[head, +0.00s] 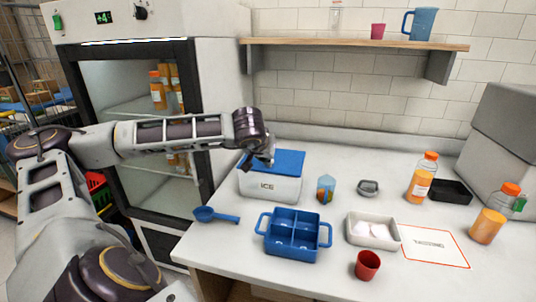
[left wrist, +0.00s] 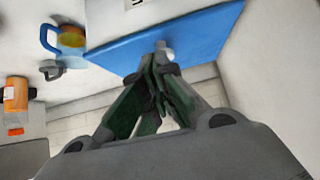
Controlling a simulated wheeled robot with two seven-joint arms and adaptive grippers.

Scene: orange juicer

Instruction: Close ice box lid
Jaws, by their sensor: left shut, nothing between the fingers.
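The ice box (head: 269,187) is a white box marked ICE on the counter, left of centre in the head view. Its blue lid (head: 287,160) lies over the top and looks flat; I cannot tell whether it is fully seated. My left gripper (head: 266,162) is at the lid's left part, pointing down, with its fingers together and empty. In the left wrist view the fingertips (left wrist: 158,62) overlap the edge of the blue lid (left wrist: 195,35); contact is not clear. The wrist hides part of the lid's left side. My right gripper is not in view.
A blue scoop (head: 216,215), a blue divided tray (head: 291,257), a white tray (head: 395,242) and a red cup (head: 367,265) stand in front. A glass-door fridge (head: 130,85) stands left and a shelf (head: 350,44) hangs above.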

